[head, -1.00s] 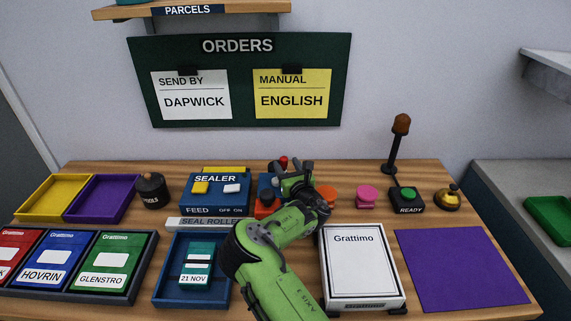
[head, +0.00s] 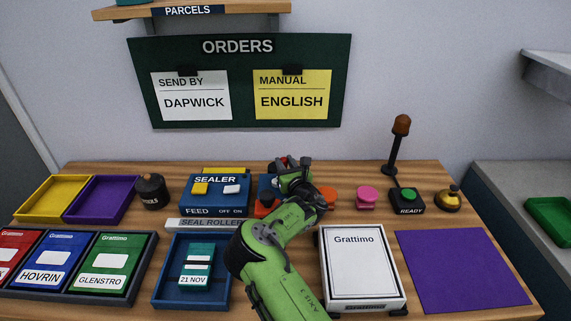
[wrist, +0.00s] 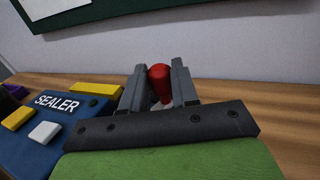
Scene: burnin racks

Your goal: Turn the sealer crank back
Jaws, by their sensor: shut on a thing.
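The blue sealer (head: 218,210) stands at the back of the wooden table, with a yellow button, a white switch and the words FEED and OFF ON. The red crank handle (wrist: 160,82) is between my gripper's two grey fingers (wrist: 160,90) in the wrist view. My gripper (head: 292,164) is shut on this handle, to the right of the sealer. In the head view my green arm and gripper hide most of the crank, and only a little red shows. A yellow strip (head: 224,170) shows behind the sealer's top edge.
The seal roller bar (head: 208,223) and a blue tray (head: 165,297) with a teal packet lie in front. A white Grattimo box (head: 360,265) is right of my arm. Orange and pink pieces, the READY button (head: 408,197) and a bell (head: 447,200) stand further right.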

